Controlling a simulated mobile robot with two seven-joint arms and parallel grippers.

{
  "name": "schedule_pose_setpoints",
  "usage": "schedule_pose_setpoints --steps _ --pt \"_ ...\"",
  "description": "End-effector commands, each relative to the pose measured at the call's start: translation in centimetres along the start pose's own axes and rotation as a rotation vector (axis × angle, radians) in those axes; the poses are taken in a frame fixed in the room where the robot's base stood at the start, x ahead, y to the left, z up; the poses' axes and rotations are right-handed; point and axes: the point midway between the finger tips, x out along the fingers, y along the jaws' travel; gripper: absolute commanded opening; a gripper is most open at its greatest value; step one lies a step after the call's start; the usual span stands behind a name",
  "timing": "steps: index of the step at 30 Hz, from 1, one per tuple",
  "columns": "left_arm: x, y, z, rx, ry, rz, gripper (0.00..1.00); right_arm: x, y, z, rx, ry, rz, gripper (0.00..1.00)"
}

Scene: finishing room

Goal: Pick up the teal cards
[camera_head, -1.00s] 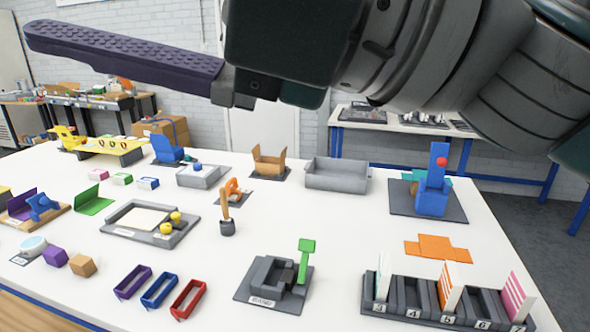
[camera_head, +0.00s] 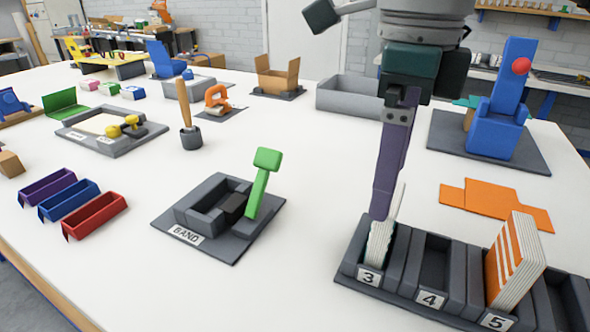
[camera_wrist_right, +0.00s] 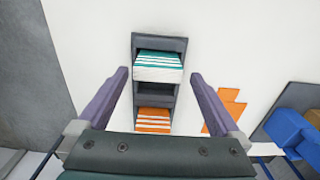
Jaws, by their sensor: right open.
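The teal cards (camera_head: 381,243) stand as a stack in slot 3 of the dark grey card rack (camera_head: 405,285). Mostly their white edges show in the head view. In the wrist view the teal-and-white striped stack (camera_wrist_right: 158,66) lies between and slightly beyond my finger tips. My right gripper (camera_head: 382,212) is open and points down at slot 3. One purple finger overlaps the cards' upper end in the head view, and contact cannot be told. In the wrist view the right gripper (camera_wrist_right: 160,75) has one finger on each side of the stack, apart from it.
Slot 4 (camera_head: 433,265) is empty; orange cards (camera_head: 515,262) lean in slot 5. A flat orange piece (camera_head: 495,202) lies behind the rack. A BAND fixture (camera_head: 215,215) with a green lever stands left. A blue stand (camera_head: 495,125) is at back right.

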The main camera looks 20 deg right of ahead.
Motion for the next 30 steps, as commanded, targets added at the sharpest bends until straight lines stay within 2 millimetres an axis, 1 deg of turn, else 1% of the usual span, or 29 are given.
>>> schedule_pose_setpoints --steps 5,9,12,15,21,30 --pt "-0.4 -0.1 -0.1 0.003 -0.001 -0.002 0.50 1.7 0.2 -0.3 -0.002 0.002 0.003 1.00" --pt "-0.8 -0.1 -0.2 0.003 -0.001 -0.002 0.50 4.0 0.5 -0.7 -0.002 0.002 0.005 1.00" --pt "-0.7 -0.1 -0.1 0.003 -0.002 -0.001 0.50 5.3 0.4 -0.6 -0.002 -0.001 0.005 1.00" --pt "-0.7 -0.1 -0.1 0.003 -0.002 -0.001 0.50 5.8 0.4 -0.5 -0.003 -0.002 0.002 1.00" --pt "-0.6 0.1 -0.1 -0.001 -0.002 0.002 0.50 5.9 0.4 -0.5 -0.003 -0.003 0.002 1.00" --pt "-0.6 0.2 -0.2 -0.007 -0.002 0.008 0.50 5.8 0.4 -0.5 -0.003 -0.003 0.002 0.66"
